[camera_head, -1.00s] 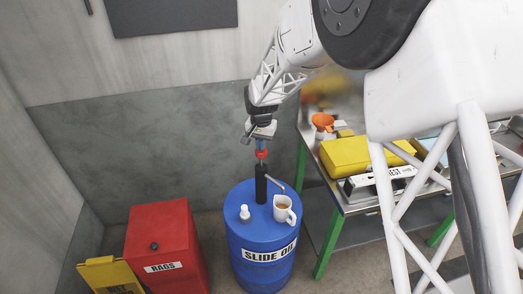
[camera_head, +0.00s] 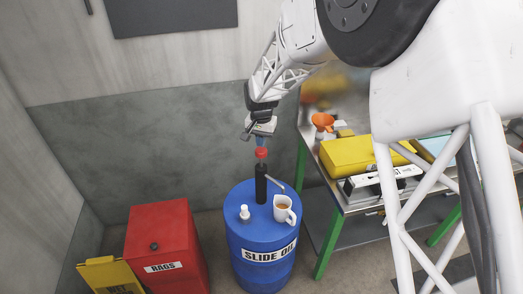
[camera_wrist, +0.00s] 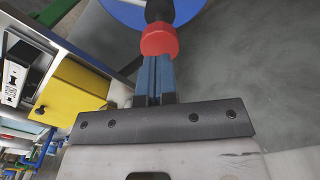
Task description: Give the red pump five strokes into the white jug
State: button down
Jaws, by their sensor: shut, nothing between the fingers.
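The red pump knob (camera_head: 261,152) sits on top of a black pump body (camera_head: 261,185) that stands on the blue drum (camera_head: 262,235). A grey spout (camera_head: 276,184) reaches from the pump to the right, toward the jug. The white jug (camera_head: 283,212) stands upright on the drum's right side, with brownish liquid inside. My gripper (camera_head: 261,142) is shut and empty, with its blue fingers just above the red knob. In the wrist view the closed fingertips (camera_wrist: 155,62) meet the edge of the red knob (camera_wrist: 158,40); whether they touch it I cannot tell.
A small white bottle (camera_head: 245,213) stands left of the pump on the drum. A red rags bin (camera_head: 163,240) and a yellow sign (camera_head: 108,275) are at the left. A bench (camera_head: 335,205) at the right holds a yellow case (camera_head: 352,155) and an orange funnel (camera_head: 322,120).

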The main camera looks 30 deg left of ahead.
aim_at(261, 150)
jog(key=shift+f, duration=0.25)
jog(key=shift+f, duration=3.1)
jog(key=shift+r, duration=3.35)
jog(key=shift+f, duration=0.25)
jog(key=shift+f, duration=3.15)
jog(key=shift+r, duration=3.4)
